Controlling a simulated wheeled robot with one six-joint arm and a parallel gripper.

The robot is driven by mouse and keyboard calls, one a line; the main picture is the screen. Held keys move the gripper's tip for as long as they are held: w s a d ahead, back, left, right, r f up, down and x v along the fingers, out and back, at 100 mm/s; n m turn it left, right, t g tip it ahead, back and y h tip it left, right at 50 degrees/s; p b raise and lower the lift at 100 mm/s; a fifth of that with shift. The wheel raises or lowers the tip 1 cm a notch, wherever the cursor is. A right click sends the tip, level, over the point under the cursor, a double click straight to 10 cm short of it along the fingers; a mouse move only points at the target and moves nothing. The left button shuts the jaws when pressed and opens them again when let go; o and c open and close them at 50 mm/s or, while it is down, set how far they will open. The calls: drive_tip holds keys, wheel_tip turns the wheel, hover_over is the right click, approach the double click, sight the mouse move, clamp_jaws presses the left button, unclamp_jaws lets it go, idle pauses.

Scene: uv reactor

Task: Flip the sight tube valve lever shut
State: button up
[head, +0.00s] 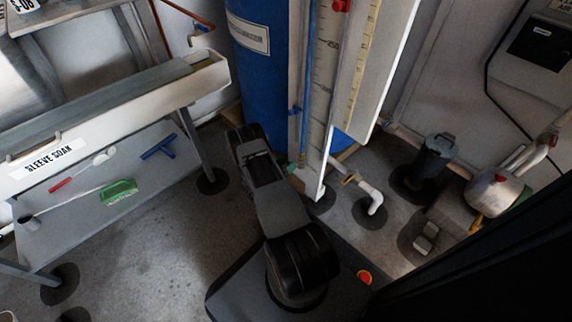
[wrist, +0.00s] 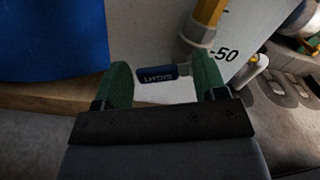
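My gripper (wrist: 163,80) is open, with its two green finger pads apart. A short dark-blue lever grip (wrist: 157,74) with pale lettering shows in the gap between the pads, touching neither clearly; its depth relative to the tips is hard to judge. Just right of it an amber sight tube (wrist: 208,14) enters a pale fitting (wrist: 194,42), in front of a white scale board (wrist: 236,40) marked 50. In the head view the tall scale board (head: 325,75) stands beyond my arm, which hides most of the gripper and the lever.
A large blue tank (head: 259,75) stands behind the board, and also shows at upper left in the wrist view (wrist: 50,40). A white elbow pipe (head: 371,196), a dark pump (head: 427,163) and a metal vessel (head: 497,193) are to the right. A bench (head: 110,115) stands left; floor between is clear.

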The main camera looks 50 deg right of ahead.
drive_tip(key=c, duration=0.6)
drive_tip(key=m, duration=0.2)
drive_tip(key=r+m, duration=0.1)
drive_tip(key=m, duration=0.1)
drive_tip(key=shift+r+m, duration=0.2)
drive_tip(key=shift+m, duration=0.1)
drive_tip(key=o, duration=0.9)
drive_tip(key=a+p, duration=0.1)
drive_tip(key=a, duration=0.3)
drive_tip(key=a+p, duration=0.1)
drive_tip(key=a, duration=0.4)
drive_tip(key=w+a+p, duration=0.1)
drive_tip(key=a+p, duration=0.1)
drive_tip(key=a, duration=0.2)
drive_tip(key=shift+a, duration=0.4)
